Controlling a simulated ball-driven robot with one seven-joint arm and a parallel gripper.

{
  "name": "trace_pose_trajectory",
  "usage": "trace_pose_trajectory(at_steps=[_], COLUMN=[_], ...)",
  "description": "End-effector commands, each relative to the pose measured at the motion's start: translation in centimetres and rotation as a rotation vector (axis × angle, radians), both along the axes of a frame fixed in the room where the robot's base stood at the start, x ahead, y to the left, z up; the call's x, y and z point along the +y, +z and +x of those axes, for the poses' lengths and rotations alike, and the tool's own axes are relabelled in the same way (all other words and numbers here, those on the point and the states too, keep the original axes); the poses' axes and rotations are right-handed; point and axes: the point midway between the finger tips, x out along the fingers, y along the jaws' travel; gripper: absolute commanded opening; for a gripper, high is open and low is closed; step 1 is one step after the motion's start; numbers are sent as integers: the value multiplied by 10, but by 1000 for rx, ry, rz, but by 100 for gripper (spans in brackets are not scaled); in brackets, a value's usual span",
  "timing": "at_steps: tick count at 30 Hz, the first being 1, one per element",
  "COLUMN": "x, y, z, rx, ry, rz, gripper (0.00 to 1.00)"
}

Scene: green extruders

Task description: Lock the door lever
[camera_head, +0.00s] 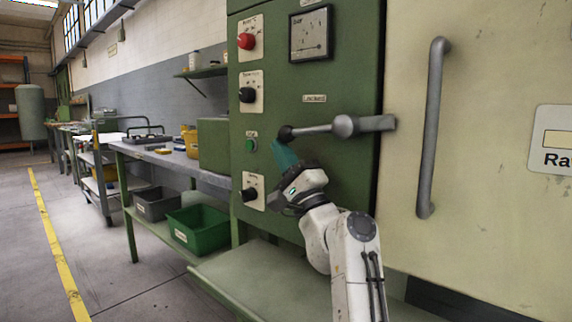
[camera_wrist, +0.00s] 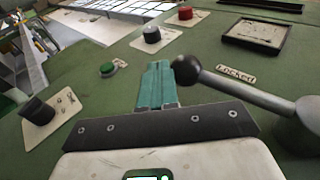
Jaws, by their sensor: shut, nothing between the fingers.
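The door lever (camera_head: 318,129) is a dark grey rod with a ball knob at its left end and a thick hub at its right. It lies roughly level across the green cabinet, pointing left. A small "LOCKED" label (camera_head: 314,98) sits above it; the label also shows in the wrist view (camera_wrist: 236,75). My gripper (camera_head: 280,146) has teal fingers and is just below the knob. In the wrist view its fingers (camera_wrist: 157,70) are together and empty, just left of the knob (camera_wrist: 187,69). I cannot tell whether they touch it.
The green panel carries a red button (camera_head: 246,41), a gauge (camera_head: 311,34), black knobs (camera_head: 247,95) and a green button (camera_head: 251,145) left of the lever. A cream door with a grey handle (camera_head: 433,128) is at right.

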Motion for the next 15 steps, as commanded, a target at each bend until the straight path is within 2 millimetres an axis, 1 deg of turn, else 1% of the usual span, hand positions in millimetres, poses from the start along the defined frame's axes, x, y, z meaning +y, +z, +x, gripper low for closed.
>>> trace_pose_trajectory(at_steps=[1,6,15], x=[1,2,3], y=[4,9,11], z=[0,2,2], rx=[-1,0,0], ry=[1,1,1], rz=[0,1,1], gripper=[0,0,0])
